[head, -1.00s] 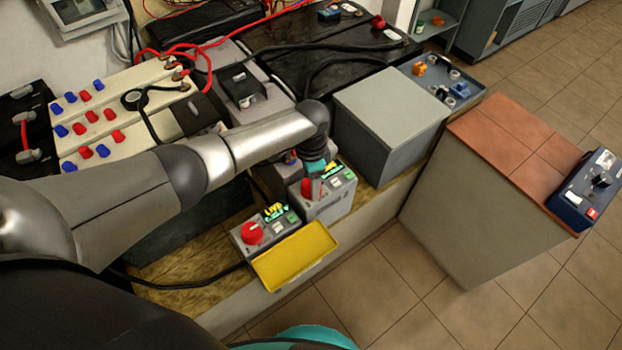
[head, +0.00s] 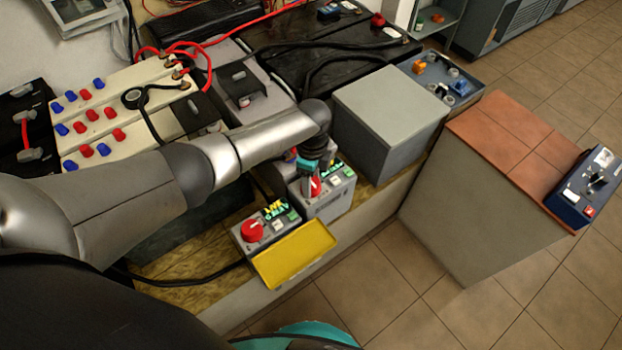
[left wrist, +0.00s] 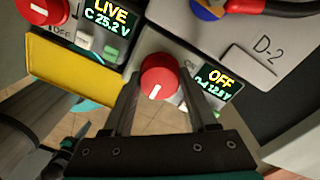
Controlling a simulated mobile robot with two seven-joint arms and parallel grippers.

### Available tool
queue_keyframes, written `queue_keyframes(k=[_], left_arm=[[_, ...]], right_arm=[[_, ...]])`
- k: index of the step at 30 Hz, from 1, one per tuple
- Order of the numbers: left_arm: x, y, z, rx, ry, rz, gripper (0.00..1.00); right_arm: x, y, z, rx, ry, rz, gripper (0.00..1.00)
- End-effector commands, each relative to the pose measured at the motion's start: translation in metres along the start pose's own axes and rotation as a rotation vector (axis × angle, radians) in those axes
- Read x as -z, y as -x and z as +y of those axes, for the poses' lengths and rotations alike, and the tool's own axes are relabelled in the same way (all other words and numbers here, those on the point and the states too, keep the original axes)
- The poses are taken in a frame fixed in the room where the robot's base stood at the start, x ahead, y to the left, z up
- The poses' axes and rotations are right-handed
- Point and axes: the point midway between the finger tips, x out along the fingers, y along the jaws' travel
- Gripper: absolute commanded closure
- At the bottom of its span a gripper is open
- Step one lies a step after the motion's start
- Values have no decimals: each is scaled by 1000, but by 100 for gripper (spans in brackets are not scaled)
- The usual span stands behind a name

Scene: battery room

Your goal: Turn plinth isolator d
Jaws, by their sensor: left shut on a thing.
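Plinth isolator d is a grey box (head: 327,205) with a red round knob and a small display. In the left wrist view its display (left wrist: 220,83) reads OFF with a voltage line below. My left gripper (head: 314,182) reaches down over it from the left. Its fingers are shut on the red knob (left wrist: 158,76), one on each side. The knob's white mark points toward the gripper in the wrist view. The neighbouring isolator c (head: 257,229) has its own red knob and a display (left wrist: 108,18) reading LIVE, C 25.2 V.
A yellow tray or flap (head: 295,255) sits in front of isolator c. A grey box (head: 390,105) stands to the right of isolator d. Batteries and cables fill the back. A tiled-top block (head: 520,140) bears a blue meter (head: 585,188). Floor in front is free.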

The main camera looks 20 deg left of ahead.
Motion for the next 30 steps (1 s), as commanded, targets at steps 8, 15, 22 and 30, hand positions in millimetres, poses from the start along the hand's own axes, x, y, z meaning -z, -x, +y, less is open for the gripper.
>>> queue_keyframes(k=[8, 15, 22, 30], left_arm=[[2, 0, 0, 0, -21, 4, 97], [2, 0, 0, 0, -22, 4, 97], [1, 0, 0, 0, -20, 2, 16], [0, 0, 0, 0, -18, 0, 11]], right_arm=[[0, 0, 2, -3, 0, 1, 100], [0, 0, 6, -8, 2, 0, 100], [-1, 0, 7, -10, 2, 0, 100], [0, 0, 7, -9, 1, 0, 100]])
